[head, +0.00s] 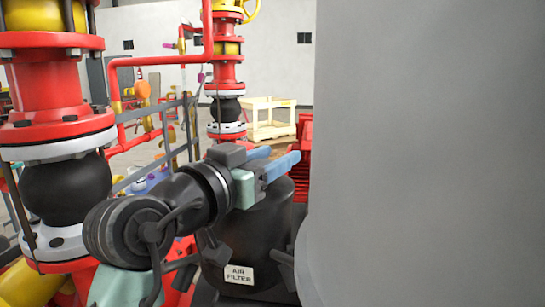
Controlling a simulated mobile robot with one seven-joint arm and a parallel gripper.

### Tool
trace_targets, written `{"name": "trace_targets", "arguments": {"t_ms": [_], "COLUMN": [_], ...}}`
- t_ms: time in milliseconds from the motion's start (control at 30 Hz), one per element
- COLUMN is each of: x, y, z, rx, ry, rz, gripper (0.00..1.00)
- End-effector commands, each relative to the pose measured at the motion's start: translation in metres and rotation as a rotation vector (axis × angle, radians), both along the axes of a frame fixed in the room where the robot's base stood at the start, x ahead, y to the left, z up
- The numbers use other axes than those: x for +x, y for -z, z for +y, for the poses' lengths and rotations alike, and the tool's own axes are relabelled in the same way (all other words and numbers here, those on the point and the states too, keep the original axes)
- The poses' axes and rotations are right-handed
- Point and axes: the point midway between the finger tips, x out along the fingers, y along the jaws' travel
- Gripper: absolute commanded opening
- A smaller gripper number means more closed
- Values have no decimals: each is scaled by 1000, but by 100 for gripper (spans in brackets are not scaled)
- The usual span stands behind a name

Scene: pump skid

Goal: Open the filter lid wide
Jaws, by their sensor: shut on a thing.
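The air filter (262,228) is a dark, rounded housing low in the middle of the head view, with a white "AIR FILTER" label (239,275). My gripper (284,164), with light blue fingers, is at the upper part of the filter and points right and away. It is shut on a part there, apparently the filter lid. The held part is mostly hidden by the fingers, and I cannot tell how far the lid stands open. My dark wrist and arm cover the filter's left side.
A large plain grey surface (430,150) fills the right side, close to my gripper. Red flanged piping (52,85) stands at the left, with another red pipe column (226,70) behind.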

Motion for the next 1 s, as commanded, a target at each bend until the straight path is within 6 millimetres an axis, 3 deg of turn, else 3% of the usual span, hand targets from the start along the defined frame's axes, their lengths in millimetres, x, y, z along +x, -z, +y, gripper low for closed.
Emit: {"name": "trace_targets", "arguments": {"t_ms": [567,1000], "x": [1,6], "y": [-5,-43], "z": [2,22], "rx": [-35,-338], "ry": [0,0], "rz": [10,90], "gripper": [0,0]}}
